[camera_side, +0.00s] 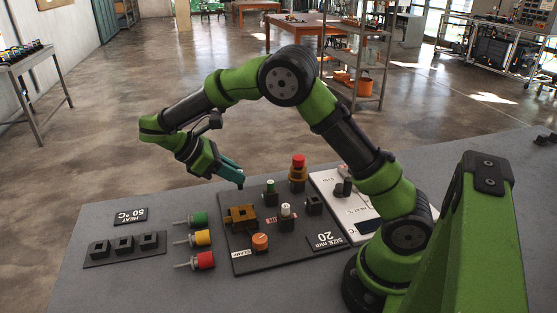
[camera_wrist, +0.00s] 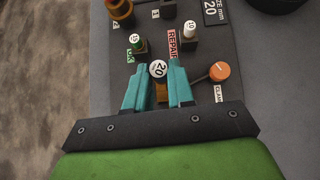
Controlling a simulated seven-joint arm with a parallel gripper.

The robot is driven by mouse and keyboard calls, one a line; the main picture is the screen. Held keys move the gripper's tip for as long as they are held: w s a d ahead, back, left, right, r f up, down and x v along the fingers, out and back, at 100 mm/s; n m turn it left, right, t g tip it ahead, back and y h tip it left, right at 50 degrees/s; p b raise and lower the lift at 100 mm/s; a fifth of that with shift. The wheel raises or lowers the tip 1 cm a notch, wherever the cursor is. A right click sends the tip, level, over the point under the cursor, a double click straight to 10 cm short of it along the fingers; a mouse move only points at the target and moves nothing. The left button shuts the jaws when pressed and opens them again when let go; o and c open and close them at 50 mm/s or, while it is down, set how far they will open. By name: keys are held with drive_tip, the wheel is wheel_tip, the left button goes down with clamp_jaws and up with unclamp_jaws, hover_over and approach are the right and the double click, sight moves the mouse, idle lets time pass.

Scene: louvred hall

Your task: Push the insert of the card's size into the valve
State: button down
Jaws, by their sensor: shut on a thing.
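My gripper (camera_side: 238,181) is shut on an insert with a round white top marked 20; the top shows between the teal fingertips in the wrist view (camera_wrist: 158,69). In the side view the fingers hold a small dark piece above the brown valve (camera_side: 241,214). Part of the valve shows below the insert in the wrist view (camera_wrist: 161,92); the fingers hide the rest. The size card (camera_side: 326,241) reads 20 mm. A green-topped insert (camera_side: 270,186) and a white-topped insert marked 10 (camera_wrist: 190,29) stand in black holders.
An orange clamp knob (camera_side: 260,241) sits beside the valve. A brass piece with a red top (camera_side: 298,168) stands at the board's back. Green, yellow and red plugs (camera_side: 205,260) lie left of the board, near a black socket block (camera_side: 124,249) and a heat card (camera_side: 130,216).

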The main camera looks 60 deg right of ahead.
approach(253, 211)
drive_tip(key=shift+s+d+f, duration=0.3)
drive_tip(key=shift+s+d, duration=0.15)
drive_tip(key=shift+d, duration=0.15)
drive_tip(key=shift+s+d+f, duration=0.35)
drive_tip(key=shift+s+d, duration=0.15)
drive_tip(key=shift+d, duration=0.1)
idle(0.6)
drive_tip(key=shift+f, duration=0.85)
drive_tip(key=c, duration=0.9)
unclamp_jaws()
